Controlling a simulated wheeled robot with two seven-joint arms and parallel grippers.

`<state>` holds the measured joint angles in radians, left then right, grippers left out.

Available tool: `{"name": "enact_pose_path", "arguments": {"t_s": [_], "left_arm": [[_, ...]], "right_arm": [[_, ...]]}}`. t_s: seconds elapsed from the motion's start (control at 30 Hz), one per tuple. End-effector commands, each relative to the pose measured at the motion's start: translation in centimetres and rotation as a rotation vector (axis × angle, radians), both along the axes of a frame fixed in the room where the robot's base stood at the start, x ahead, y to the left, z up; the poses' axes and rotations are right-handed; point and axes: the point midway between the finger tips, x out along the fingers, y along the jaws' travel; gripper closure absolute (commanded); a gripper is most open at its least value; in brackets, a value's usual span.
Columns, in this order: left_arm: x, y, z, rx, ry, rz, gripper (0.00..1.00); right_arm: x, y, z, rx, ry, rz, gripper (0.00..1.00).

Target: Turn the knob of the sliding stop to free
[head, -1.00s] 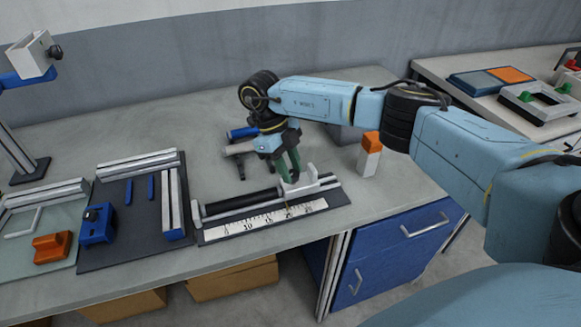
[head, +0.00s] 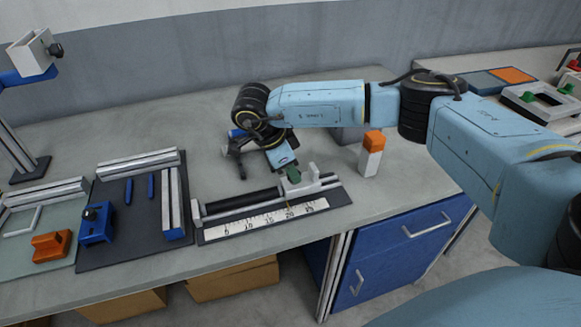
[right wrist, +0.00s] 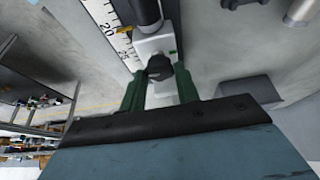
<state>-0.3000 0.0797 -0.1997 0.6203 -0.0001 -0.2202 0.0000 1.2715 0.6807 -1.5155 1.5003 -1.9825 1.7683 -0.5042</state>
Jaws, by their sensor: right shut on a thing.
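The measuring bench has a black roller, a white scale strip (head: 262,220) and a white stop block (head: 310,184) at its right end. In the right wrist view the white block (right wrist: 157,46) carries a dark knob (right wrist: 159,68). My right gripper (head: 291,176) reaches down over the block. In the right wrist view its green fingers (right wrist: 160,80) stand on either side of the knob and are shut on it. The knob is hidden by the gripper in the head view, and its setting cannot be read. My left gripper is not in view.
An orange-topped white block (head: 371,155) stands right of the bench. A dark mat (head: 135,245) with rails and a blue stop (head: 96,225) lies left. A dark tool (head: 236,150) lies behind. The table's front edge is close to the bench.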

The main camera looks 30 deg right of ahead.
Motion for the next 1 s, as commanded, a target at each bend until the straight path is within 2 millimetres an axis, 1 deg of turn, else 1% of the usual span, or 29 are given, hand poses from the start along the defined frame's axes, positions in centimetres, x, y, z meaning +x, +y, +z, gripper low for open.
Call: {"name": "enact_pose_path", "arguments": {"t_s": [0.2, 0.4, 0.97, 1.0], "left_arm": [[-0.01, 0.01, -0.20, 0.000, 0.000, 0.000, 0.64], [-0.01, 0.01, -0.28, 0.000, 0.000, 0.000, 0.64], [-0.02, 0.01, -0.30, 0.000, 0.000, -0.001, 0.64], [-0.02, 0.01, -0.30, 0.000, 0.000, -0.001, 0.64]], "right_arm": [[-0.08, 0.01, -0.01, 0.001, -0.001, 0.126, 0.91], [-0.13, 0.03, 0.02, 0.002, -0.001, 0.192, 0.91], [-0.12, 0.04, 0.05, 0.001, -0.001, 0.220, 0.91], [-0.12, 0.05, 0.05, 0.001, -0.001, 0.220, 0.65]]}}
